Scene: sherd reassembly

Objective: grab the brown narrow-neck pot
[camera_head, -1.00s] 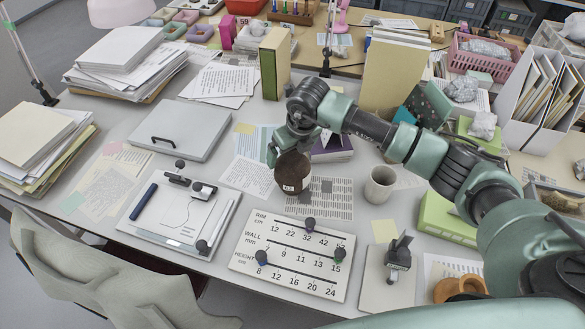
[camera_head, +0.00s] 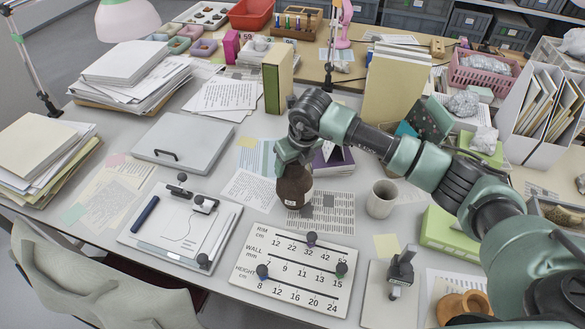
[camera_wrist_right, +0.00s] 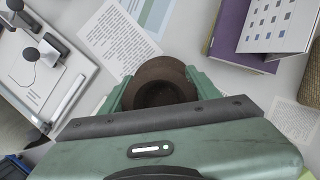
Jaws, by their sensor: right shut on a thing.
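The brown narrow-neck pot (camera_head: 294,188) is in the middle of the desk in the head view, upright, with a small white label on its side. My right gripper (camera_head: 293,163) comes down on it from above and is shut on its upper part, hiding the neck. In the right wrist view the pot's dark round mouth (camera_wrist_right: 160,93) sits between the two green fingers (camera_wrist_right: 158,92). I cannot tell whether the pot's base touches the desk. My left gripper is not in view.
A white board with number scales and knobs (camera_head: 290,295) lies in front of the pot. A drawing board (camera_head: 150,233) is to its left, a grey mug (camera_head: 382,198) to its right. A purple book (camera_head: 335,163) lies just behind. Printed sheets surround it.

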